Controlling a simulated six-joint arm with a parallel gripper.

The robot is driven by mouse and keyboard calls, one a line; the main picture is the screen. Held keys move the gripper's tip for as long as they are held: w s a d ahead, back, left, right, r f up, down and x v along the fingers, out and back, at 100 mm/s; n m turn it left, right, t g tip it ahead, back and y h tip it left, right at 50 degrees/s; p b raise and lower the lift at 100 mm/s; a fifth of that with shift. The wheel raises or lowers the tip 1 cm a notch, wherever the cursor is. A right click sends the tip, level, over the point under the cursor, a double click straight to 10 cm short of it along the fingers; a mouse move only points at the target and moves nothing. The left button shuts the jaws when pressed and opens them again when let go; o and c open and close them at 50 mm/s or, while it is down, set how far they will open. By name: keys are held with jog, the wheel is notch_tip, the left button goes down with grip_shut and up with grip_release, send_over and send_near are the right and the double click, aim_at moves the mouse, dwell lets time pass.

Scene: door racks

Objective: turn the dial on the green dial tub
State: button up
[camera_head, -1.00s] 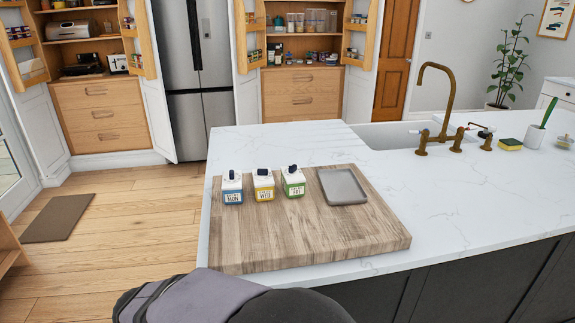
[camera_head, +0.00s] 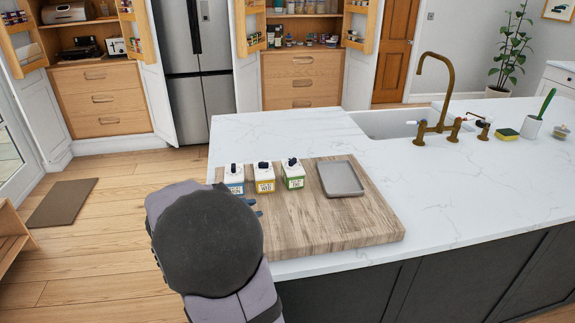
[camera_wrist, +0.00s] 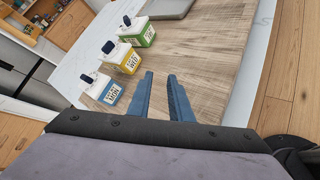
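The green dial tub (camera_head: 293,178) is a small white-topped box with a green lower body, a printed label and a dark dial on top. It stands upright on the wooden board, rightmost of three tubs. In the wrist view the green tub (camera_wrist: 142,36) is the farthest, with its dark dial (camera_wrist: 127,20) in sight. My gripper (camera_wrist: 160,76) is open and empty, its two blue fingers apart over the board. It is nearest the blue tub and apart from the green one. In the head view my arm hides most of the gripper.
A yellow tub (camera_head: 264,180) and a blue tub (camera_head: 234,182) stand left of the green one. A grey tray (camera_head: 340,178) lies to its right. The wooden board's (camera_head: 335,225) front part is bare. A brass tap (camera_head: 432,100) and sink are behind.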

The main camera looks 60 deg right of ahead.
aim_at(290, 163)
jog(key=d+n+h, duration=0.1)
jog(key=d+n, duration=0.1)
jog(key=d, duration=0.2)
jog(key=w+d+n+h, duration=0.1)
jog(key=d+n+h, duration=0.1)
jog(key=d, duration=0.2)
jog(key=w+d+n+h+b, duration=0.1)
jog(key=d+n+h, duration=0.1)
jog(key=d, duration=0.2)
jog(key=shift+w+d+r+n, duration=0.2)
jog(key=shift+d+r+n, duration=0.15)
jog(key=shift+d+n, duration=0.05)
jog(key=shift+w+d+n+h, duration=0.3)
jog(key=shift+d+n+h, duration=0.2)
jog(key=shift+d, duration=0.1)
jog(key=shift+d+r, duration=0.1)
jog(key=shift+d+p, duration=1.15)
jog(key=shift+d, duration=2.4)
grip_shut()
